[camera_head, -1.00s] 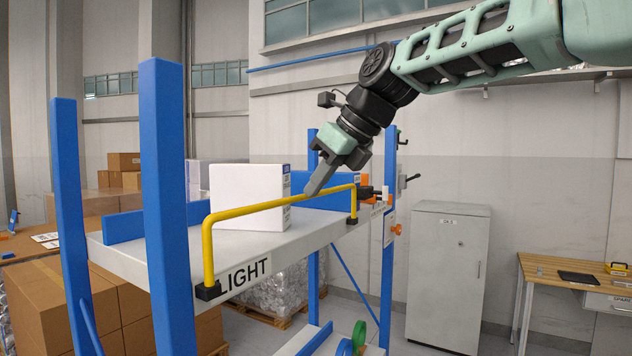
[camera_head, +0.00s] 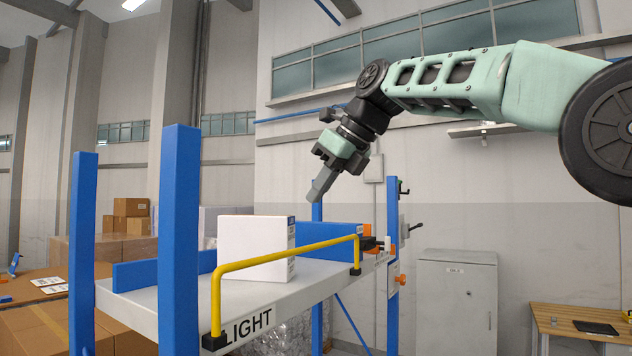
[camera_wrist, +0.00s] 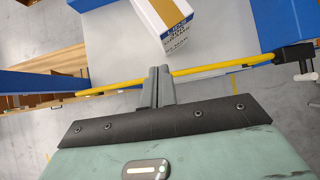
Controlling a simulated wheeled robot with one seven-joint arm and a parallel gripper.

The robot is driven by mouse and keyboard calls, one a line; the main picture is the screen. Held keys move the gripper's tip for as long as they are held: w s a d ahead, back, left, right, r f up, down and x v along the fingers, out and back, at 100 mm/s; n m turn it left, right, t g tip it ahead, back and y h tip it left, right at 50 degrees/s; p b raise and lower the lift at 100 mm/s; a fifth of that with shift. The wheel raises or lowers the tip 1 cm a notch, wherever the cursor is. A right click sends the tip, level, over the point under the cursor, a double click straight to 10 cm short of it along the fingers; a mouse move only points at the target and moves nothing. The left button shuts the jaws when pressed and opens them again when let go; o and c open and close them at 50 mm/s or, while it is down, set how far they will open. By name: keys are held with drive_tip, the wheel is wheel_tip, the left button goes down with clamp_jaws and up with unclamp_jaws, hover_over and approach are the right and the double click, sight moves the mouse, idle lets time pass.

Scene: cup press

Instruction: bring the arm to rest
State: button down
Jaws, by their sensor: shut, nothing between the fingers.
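My gripper (camera_head: 318,189) is shut and empty, pointing down and left in the head view. It hangs above the grey shelf marked LIGHT, up and to the right of a white box and above the yellow rail. In the wrist view the closed fingers (camera_wrist: 160,80) appear across the yellow rail (camera_wrist: 195,70), with the white box (camera_wrist: 165,20) beyond them. My arm reaches in from the right of the head view, with the wrist bent down.
The white box (camera_head: 252,248) stands on the shelf (camera_head: 190,301) behind the yellow rail (camera_head: 290,257). Blue posts (camera_head: 180,230) rise at the shelf's corners. A grey cabinet (camera_head: 457,300) and a wooden table (camera_head: 580,322) stand at right. The space above the rail is open.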

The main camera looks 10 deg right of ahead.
drive_tip(key=shift+w+a+r, duration=0.2)
drive_tip(key=shift+a+r, duration=0.15)
drive_tip(key=shift+r, duration=0.3)
